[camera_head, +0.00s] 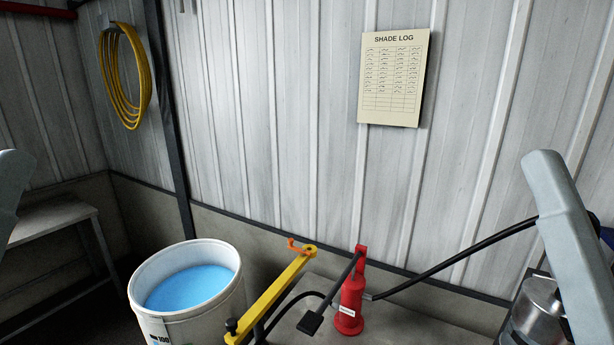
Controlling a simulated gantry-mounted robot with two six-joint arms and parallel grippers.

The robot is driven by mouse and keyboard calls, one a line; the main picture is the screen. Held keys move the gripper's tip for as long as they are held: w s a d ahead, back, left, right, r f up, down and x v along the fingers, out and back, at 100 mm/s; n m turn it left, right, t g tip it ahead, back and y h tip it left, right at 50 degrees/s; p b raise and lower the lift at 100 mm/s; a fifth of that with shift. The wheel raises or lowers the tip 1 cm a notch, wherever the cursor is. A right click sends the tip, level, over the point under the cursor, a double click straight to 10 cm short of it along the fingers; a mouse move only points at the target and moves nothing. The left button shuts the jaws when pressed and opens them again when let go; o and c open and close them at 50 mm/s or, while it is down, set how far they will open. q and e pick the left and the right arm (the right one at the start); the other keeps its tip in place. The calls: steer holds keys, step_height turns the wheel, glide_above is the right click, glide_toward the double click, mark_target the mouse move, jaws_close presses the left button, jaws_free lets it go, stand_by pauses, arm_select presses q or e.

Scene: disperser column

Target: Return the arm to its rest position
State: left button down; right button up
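My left arm (10,195) shows only as a grey link at the left edge. My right arm (566,235) shows as a pale grey link at the right. Neither gripper's fingers are in the picture, and neither visible link touches anything I can make out. A yellow bar (273,299) with a black knob at its near end slopes up to an orange piece (301,246) at its far end. A red pump-like unit (350,302) stands right of it. A black lever (334,294) slopes down from its top to a flat black pad.
A white bucket (246,296) of blue liquid stands left of the yellow bar. A black hose (455,258) runs from the red unit to the right, near a metal vessel (537,308). A grey bench (55,218) stands left. A yellow coil (147,78) and shade log (392,78) hang on the walls.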

step_height(320, 180, up, 20)
steer(key=p, duration=1.6)
steer(key=shift+p, duration=0.3)
